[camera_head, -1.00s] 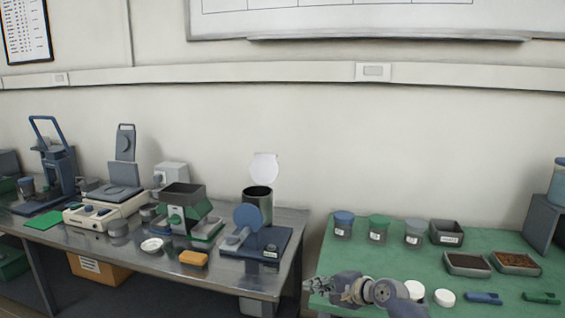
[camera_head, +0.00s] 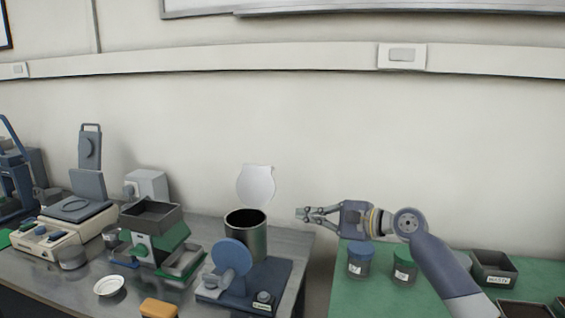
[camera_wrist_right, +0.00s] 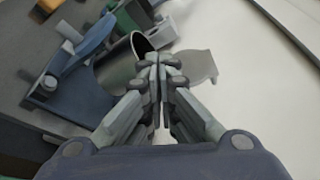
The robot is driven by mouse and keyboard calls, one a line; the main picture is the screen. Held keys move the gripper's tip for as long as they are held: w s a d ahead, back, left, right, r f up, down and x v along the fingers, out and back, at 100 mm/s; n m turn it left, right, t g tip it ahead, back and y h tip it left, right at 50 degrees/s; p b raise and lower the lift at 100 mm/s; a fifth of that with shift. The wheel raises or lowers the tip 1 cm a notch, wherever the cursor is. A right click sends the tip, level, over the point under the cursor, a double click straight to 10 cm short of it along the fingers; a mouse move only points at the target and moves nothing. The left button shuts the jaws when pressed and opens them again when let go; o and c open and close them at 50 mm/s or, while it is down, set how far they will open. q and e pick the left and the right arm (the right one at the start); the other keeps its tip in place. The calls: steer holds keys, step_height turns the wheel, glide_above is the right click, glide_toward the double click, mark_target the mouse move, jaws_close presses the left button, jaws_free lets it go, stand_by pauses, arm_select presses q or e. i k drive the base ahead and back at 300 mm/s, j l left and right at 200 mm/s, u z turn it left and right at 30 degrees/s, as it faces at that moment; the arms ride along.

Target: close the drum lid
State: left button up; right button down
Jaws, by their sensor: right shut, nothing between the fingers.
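The drum (camera_head: 246,236) is a metal cylinder with a dark open mouth, standing on a blue base (camera_head: 268,281) near the right end of the metal table. Its round white lid (camera_head: 256,184) stands upright behind the mouth, open. My right gripper (camera_head: 303,214) is shut and empty, in the air to the right of the drum and lid, apart from both in the head view. In the right wrist view the shut fingers (camera_wrist_right: 158,62) overlap the view of the drum (camera_wrist_right: 118,66), with the lid (camera_wrist_right: 194,66) to the right, partly hidden behind the fingers. My left gripper is not in view.
A blue disc (camera_head: 231,255) stands in front of the drum. A grey and green hopper device (camera_head: 152,218) stands to its left. The green table (camera_head: 345,300) at right holds lidded jars (camera_head: 361,262).

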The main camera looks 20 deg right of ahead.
mark_target(255, 185)
steer(key=i+l, duration=0.25)
steer(key=i, duration=0.2)
steer(key=i+l, duration=0.3)
steer(key=i, duration=0.1)
